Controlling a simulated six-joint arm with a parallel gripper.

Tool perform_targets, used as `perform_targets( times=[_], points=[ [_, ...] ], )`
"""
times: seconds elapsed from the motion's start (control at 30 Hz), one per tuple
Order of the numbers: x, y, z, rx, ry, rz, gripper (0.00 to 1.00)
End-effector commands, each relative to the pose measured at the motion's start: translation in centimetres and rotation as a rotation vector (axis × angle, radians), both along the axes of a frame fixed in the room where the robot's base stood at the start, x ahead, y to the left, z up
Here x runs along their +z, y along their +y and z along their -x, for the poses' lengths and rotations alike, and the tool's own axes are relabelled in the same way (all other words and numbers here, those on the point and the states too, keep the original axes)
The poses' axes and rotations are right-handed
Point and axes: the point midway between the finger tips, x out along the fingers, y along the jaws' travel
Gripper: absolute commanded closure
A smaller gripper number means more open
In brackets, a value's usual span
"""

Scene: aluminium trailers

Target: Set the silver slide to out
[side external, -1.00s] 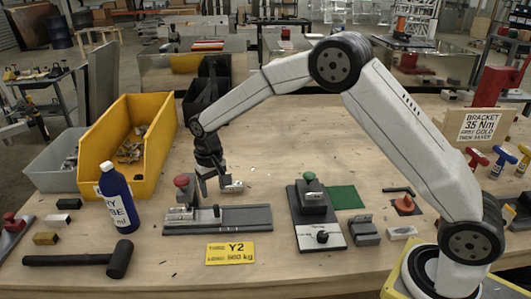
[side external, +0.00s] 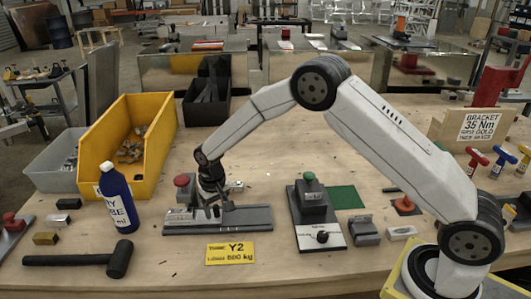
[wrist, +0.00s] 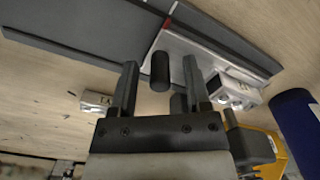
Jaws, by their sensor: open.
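The silver slide (side external: 178,214) sits on the left part of a long dark grey rail (side external: 248,217). In the wrist view the silver slide (wrist: 188,47) shows as a bright plate on the rail (wrist: 85,32), with a black upright peg (wrist: 160,72) on it. My gripper (side external: 214,209) points down, low over the slide's right part. In the wrist view my gripper (wrist: 159,66) is open, with the peg between its two fingers in the picture. I cannot tell whether either finger touches the peg. My gripper hides part of the slide in the side view.
A red knob (side external: 182,180) stands just behind the slide. A blue bottle (side external: 117,198) and a yellow bin (side external: 154,150) are to the left. A grey fixture with a green button (side external: 310,178) stands to the right.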

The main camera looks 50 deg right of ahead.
Motion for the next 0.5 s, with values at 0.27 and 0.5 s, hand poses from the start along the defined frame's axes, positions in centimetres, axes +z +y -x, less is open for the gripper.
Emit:
perform_targets(
  times=[0.27, 0.5],
  points=[
    [-0.08, 0.01, -0.02, 0.000, -0.001, 0.000, 0.39],
    [-0.07, 0.01, -0.01, 0.000, 0.000, 0.000, 1.00]
  ],
)
